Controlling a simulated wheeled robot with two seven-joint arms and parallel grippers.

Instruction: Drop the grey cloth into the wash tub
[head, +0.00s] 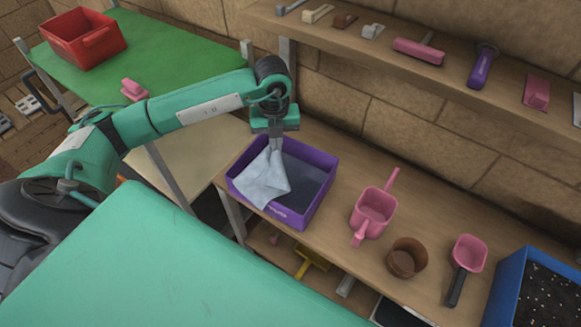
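The grey cloth (263,180) hangs over the left part of a purple tub (289,216) on the wooden bench. The tub has a dark interior and looks like the wash tub. My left gripper (276,143) points down above the tub, its fingertips at the cloth's top end. It looks shut on the cloth. The cloth's lower end overlaps the tub's front left rim in the picture; I cannot tell whether it touches the rim. My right gripper is not in view.
Right of the tub on the bench (335,160) stand a pink watering can (374,210), a brown pot (406,258), a pink scoop (467,254) and a blue bin (530,290). A shelf (380,55) with tools runs above. A red crate (84,37) sits on a green table (165,58).

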